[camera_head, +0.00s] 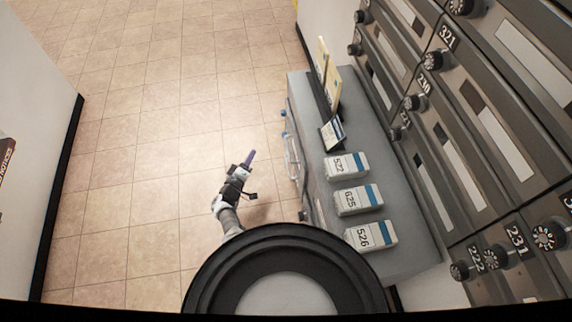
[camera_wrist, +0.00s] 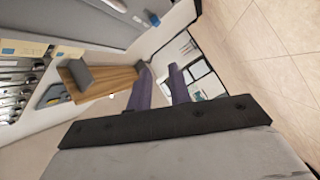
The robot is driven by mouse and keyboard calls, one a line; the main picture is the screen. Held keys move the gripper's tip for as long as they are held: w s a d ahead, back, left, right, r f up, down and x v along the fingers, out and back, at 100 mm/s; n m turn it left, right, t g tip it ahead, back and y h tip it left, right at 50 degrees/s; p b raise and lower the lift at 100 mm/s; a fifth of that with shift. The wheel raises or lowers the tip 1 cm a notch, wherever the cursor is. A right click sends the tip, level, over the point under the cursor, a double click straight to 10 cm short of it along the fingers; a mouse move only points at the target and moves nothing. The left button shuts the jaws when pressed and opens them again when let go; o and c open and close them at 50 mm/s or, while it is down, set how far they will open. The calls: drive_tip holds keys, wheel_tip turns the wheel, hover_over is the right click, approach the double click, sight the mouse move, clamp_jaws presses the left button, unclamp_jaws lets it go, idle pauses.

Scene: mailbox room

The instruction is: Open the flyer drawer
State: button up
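A grey cabinet (camera_head: 384,199) stands right of my gripper in the head view. A pale bar handle (camera_head: 291,158) sticks out from its left side. That front is seen steeply from above, so I cannot read a flyer label or make out the drawer's edges. My gripper (camera_head: 249,158) is over the floor, left of the handle and apart from it. In the wrist view its two purple fingers (camera_wrist: 159,72) are spread with nothing between them. The wrist view shows part of a grey surface at the upper left.
Stacks of numbered mail (camera_head: 347,166) and an upright holder (camera_head: 325,90) stand on the cabinet. A wall of mailboxes (camera_head: 455,150) rises on the right. A white block (camera_head: 40,90) stands at far left. Tiled floor (camera_head: 150,150) between is clear. A wooden bench (camera_wrist: 100,80) shows in the wrist view.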

drive_tip(key=s+d+f+n+g+h, duration=0.1)
drive_tip(key=s+d+f+g+h, duration=0.15)
drive_tip(key=s+d+f, duration=0.65)
drive_tip(key=shift+n, duration=0.3)
drive_tip(key=shift+w+a+f+b+x, duration=0.2)
drive_tip(key=shift+a+b+x, duration=0.25)
drive_tip(key=shift+b+x, duration=1.35)
drive_tip(key=shift+w+a+f+b+x, duration=0.15)
drive_tip(key=shift+w+a+b+x, duration=0.55)
drive_tip(key=shift+x, duration=1.95)
drive_tip(key=shift+s+a+f+b+x, duration=0.1)
drive_tip(key=shift+a+f+b+x, duration=0.05)
drive_tip(key=shift+b+x, duration=1.8)
drive_tip(key=shift+w+d+p, duration=0.15)
drive_tip(key=shift+w+p, duration=0.1)
drive_tip(key=shift+p, duration=0.05)
clamp_jaws()
